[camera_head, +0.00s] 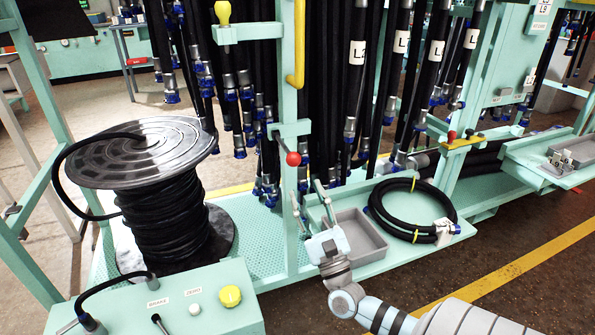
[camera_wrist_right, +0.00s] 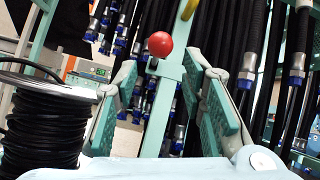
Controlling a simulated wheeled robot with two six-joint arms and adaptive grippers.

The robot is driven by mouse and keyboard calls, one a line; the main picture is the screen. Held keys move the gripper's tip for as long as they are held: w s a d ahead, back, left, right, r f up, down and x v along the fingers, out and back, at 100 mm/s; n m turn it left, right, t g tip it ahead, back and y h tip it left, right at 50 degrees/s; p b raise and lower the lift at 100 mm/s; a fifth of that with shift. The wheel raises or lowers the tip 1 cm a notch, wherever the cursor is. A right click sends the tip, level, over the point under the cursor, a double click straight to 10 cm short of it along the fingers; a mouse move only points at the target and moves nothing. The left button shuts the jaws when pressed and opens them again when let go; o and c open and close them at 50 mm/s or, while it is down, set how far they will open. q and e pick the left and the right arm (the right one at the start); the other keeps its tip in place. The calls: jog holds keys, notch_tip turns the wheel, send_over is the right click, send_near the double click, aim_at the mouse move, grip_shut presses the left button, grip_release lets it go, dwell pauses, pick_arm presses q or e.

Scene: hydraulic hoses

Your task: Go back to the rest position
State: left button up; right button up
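My right gripper (camera_head: 313,203) reaches in from the lower right in the head view, above the front edge of the green rack base. It is open, its two fingers spread, and nothing is held between them. In the right wrist view the gripper (camera_wrist_right: 166,85) shows its two green finger pads well apart. A lever with a red ball knob (camera_wrist_right: 161,44) appears in the gap, beyond the fingers; the knob also shows in the head view (camera_head: 293,159), above the gripper. My left gripper is not in view.
A coiled black hose (camera_head: 411,207) lies on a green shelf beside a grey tray (camera_head: 360,238). A large hose reel (camera_head: 160,215) stands at left, behind a control box (camera_head: 190,305). Many hoses hang behind. The floor (camera_head: 500,265) at right is open.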

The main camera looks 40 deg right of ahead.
jog(key=shift+v, duration=1.4)
